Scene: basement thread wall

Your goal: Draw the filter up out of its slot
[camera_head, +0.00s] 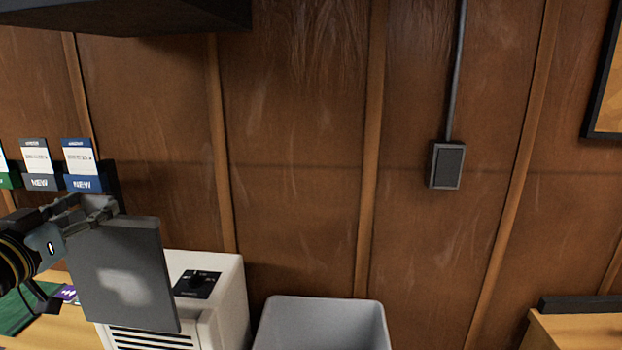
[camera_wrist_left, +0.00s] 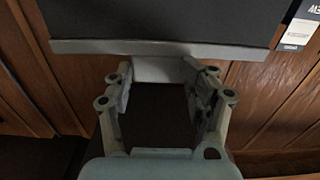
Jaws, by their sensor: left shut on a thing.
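The filter (camera_head: 122,275) is a flat dark grey panel with a pale smudged patch on its face. It hangs upright, slightly tilted, in front of the left part of a white machine (camera_head: 222,280). Its lower edge shows, and its slot is hidden from view. My left gripper (camera_head: 98,216) is shut on the filter's top edge. In the left wrist view the gripper (camera_wrist_left: 157,78) has its fingers on either side of a pale tab (camera_wrist_left: 155,70) on the filter's grey edge (camera_wrist_left: 160,48). My right gripper is in neither view.
The white machine has a black control panel (camera_head: 198,284) on top and dark vents in front. A grey open bin (camera_head: 320,325) stands to its right. Boxes marked NEW (camera_head: 83,183) stand behind my left gripper. A dark shelf (camera_head: 120,15) overhangs at upper left.

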